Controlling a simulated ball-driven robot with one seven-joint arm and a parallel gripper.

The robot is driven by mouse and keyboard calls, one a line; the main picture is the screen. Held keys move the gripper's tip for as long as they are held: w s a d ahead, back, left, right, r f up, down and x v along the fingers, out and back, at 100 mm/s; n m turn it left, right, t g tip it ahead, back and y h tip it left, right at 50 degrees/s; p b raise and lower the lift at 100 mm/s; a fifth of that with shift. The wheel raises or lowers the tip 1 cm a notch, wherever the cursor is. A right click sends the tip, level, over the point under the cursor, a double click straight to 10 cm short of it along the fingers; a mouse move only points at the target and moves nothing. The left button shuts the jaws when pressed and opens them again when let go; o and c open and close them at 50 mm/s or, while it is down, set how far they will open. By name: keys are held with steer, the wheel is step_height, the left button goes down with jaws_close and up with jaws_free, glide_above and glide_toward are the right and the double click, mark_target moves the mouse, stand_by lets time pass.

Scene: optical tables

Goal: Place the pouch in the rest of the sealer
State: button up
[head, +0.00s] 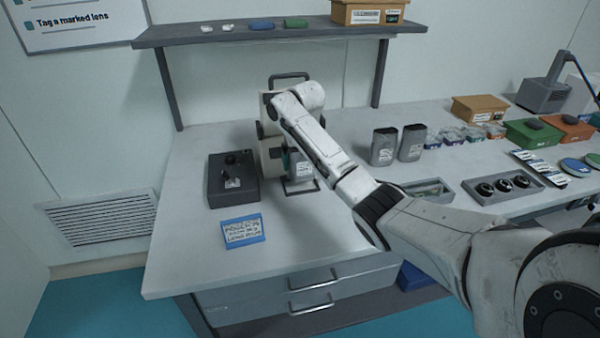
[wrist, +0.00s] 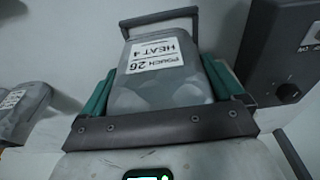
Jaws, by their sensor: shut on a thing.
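The grey pouch (head: 302,171) is in my gripper (head: 294,160), in front of the pale sealer (head: 269,150) on the table. In the wrist view the pouch (wrist: 160,88) has a white label reading "POUCH 26 HEAT 4", upside down. The teal fingers of my gripper (wrist: 163,82) are shut on its two sides. A dark frame (head: 301,189) stands at the sealer's foot, just below the pouch; it also shows beyond the pouch in the wrist view (wrist: 160,16). I cannot tell whether pouch and frame touch. My arm hides part of the sealer.
A dark control box (head: 222,192) with knobs stands left of the sealer. Two more grey pouches (head: 383,147) stand to the right. A blue-edged sign (head: 243,231) is at the front left. A shelf (head: 230,37) runs above.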

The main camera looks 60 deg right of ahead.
mark_target(300, 170)
steer(key=shift+w+d+f, duration=0.15)
steer(key=shift+w+f, duration=0.2)
steer(key=shift+f, duration=0.05)
steer(key=shift+w+f+p, duration=0.1)
steer(key=shift+f+p, duration=0.2)
steer(key=shift+f, duration=1.4)
steer(key=shift+f, duration=0.15)
steer(key=o, duration=0.9)
steer(key=r, duration=0.4)
steer(key=a+r, duration=0.1)
steer(key=r, duration=0.3)
steer(key=s+r+b, duration=0.1)
steer(key=r, duration=0.3)
steer(key=shift+s+a, duration=0.1)
steer(key=shift+a, duration=0.05)
